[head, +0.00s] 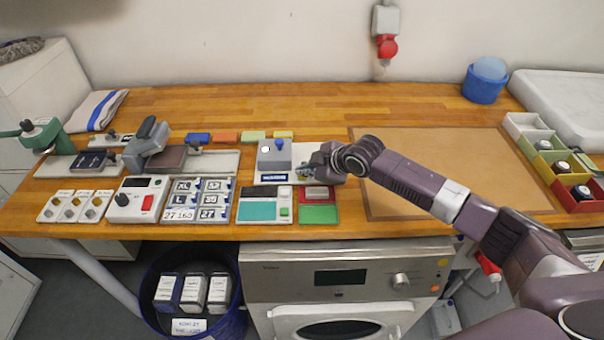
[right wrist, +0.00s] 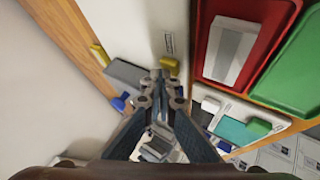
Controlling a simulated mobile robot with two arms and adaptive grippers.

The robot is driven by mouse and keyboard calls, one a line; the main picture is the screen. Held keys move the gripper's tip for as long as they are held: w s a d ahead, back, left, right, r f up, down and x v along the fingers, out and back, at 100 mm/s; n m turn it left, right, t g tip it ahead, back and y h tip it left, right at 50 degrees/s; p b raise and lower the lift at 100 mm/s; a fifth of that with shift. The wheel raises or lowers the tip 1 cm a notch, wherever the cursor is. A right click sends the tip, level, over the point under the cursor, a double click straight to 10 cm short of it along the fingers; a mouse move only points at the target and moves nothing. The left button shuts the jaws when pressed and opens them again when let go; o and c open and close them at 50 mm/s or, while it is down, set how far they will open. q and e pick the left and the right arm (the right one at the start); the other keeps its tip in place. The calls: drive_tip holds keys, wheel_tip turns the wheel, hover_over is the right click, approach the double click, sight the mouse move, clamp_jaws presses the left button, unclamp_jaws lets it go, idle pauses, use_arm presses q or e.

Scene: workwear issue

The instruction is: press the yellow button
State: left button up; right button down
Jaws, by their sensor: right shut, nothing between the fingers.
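In the right wrist view a small yellow block, which looks like the yellow button (right wrist: 170,63), sits on a pale plate just past the fingertips. In the head view my gripper hides that spot. My right gripper (head: 303,173) is shut and empty, beside the grey device with a blue knob (head: 279,144). In the right wrist view its fingertips (right wrist: 160,88) are together close to the yellow block; I cannot tell whether they touch it. My left gripper is not in view.
A red tray with a grey pad (head: 318,193) and a teal-topped box with a green button (head: 285,211) lie just in front. Coloured blocks, including a yellow one (head: 284,134), line the back. A brown mat (head: 450,150) at right is clear apart from my arm above it.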

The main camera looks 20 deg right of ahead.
drive_tip(key=shift+r+p, duration=0.6)
drive_tip(key=shift+r, duration=0.1)
wheel_tip(320, 180, up, 5)
drive_tip(key=p, duration=0.4)
drive_tip(key=shift+r+p, duration=0.1)
drive_tip(key=shift+p, duration=0.3)
idle(0.3)
